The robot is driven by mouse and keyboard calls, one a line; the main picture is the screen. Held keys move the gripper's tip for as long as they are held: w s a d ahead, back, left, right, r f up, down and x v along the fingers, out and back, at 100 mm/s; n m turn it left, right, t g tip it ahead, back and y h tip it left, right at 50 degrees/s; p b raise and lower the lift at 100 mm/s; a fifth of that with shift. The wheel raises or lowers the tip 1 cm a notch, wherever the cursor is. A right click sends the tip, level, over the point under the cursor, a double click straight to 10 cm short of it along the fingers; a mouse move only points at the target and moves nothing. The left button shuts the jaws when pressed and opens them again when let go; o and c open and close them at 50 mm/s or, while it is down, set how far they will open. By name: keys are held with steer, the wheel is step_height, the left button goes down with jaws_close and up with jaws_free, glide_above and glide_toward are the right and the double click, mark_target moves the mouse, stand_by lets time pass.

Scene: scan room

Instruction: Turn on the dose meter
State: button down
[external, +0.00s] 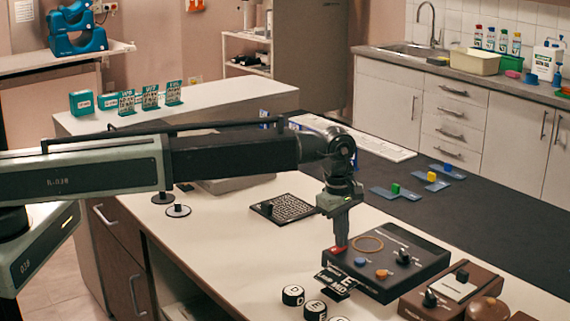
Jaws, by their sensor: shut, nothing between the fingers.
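My gripper (339,241) points straight down over the bench, with its fingers together and nothing seen between them. Its tip is at the back left part of a dark box (425,262) with controls on top. A red part (338,250) shows right at the fingertips; I cannot tell whether they touch it. The box also has a tan ring (368,244), a black knob (403,256), an orange button (382,274) and a small pale blue button (360,261). I cannot read a label that names the dose meter.
Black tags (336,281) lean at the box's front left. Round lettered pieces (293,295) stand in front. A brown box (446,294) with a knob is close on the right. A black grid plate (283,209) lies behind left.

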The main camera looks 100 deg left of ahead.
steer(key=shift+w+a+f+g+h+b, duration=0.15)
steer(key=shift+a+f+g+h+b, duration=0.1)
steer(key=shift+f+g+h+b, duration=0.1)
steer(key=shift+r, duration=0.1)
steer(key=shift+s, duration=0.3)
